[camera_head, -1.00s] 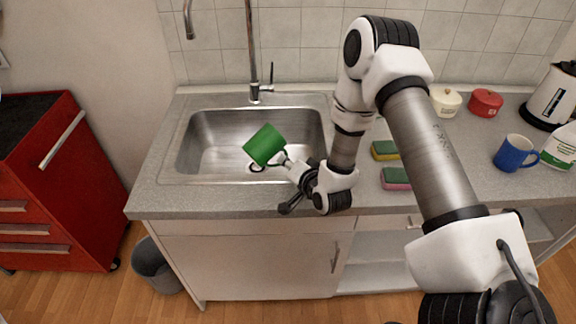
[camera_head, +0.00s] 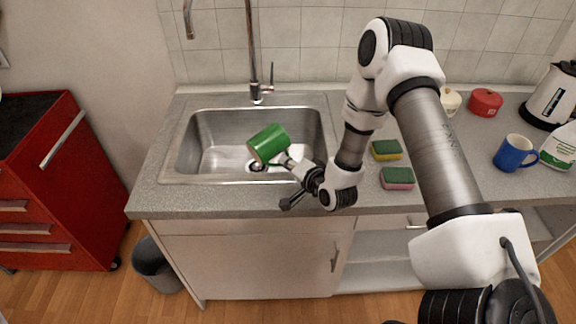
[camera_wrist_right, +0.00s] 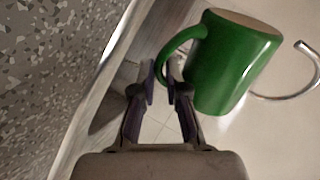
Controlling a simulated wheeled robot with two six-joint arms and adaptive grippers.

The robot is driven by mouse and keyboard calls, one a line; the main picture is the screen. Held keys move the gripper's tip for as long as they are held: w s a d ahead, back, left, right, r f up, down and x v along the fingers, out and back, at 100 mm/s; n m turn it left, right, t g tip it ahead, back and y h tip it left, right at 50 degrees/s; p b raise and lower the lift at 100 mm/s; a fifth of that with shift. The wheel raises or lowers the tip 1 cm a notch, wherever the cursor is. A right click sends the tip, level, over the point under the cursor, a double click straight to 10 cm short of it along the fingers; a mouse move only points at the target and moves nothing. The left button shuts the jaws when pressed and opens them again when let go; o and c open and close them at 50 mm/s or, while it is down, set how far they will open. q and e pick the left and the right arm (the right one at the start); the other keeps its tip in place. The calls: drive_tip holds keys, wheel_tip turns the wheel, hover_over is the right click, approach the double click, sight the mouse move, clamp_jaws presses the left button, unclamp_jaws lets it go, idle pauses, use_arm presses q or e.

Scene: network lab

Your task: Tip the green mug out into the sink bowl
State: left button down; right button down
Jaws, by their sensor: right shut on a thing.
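The green mug (camera_head: 268,144) is held tilted on its side above the sink bowl (camera_head: 212,130). One end of it points down and left in the head view; I cannot tell if anything is inside or pouring out. My right gripper (camera_head: 290,163) is shut on the mug's handle, on the mug's lower right side. In the right wrist view the mug (camera_wrist_right: 235,62) lies just right of the fingertips (camera_wrist_right: 164,75), its handle loop reaching between them. My left gripper is not in view.
The tap (camera_head: 253,60) rises behind the bowl. Two sponges (camera_head: 397,178) (camera_head: 386,150), a blue mug (camera_head: 514,152), red pot (camera_head: 485,102), kettle (camera_head: 552,97) and spray bottle (camera_head: 560,148) stand on the counter to the right. A red cabinet (camera_head: 70,200) stands left.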

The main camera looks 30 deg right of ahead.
drive_tip(key=shift+f, duration=0.1)
idle(0.4)
drive_tip(key=shift+a+r+m+y+b, duration=0.25)
drive_tip(key=shift+m+y+b, duration=0.15)
drive_tip(key=shift+m, duration=0.2)
drive_tip(key=shift+a+r+m+y+b, duration=0.2)
drive_tip(key=shift+m+y+b, duration=0.2)
drive_tip(key=shift+m, duration=0.2)
idle(1.0)
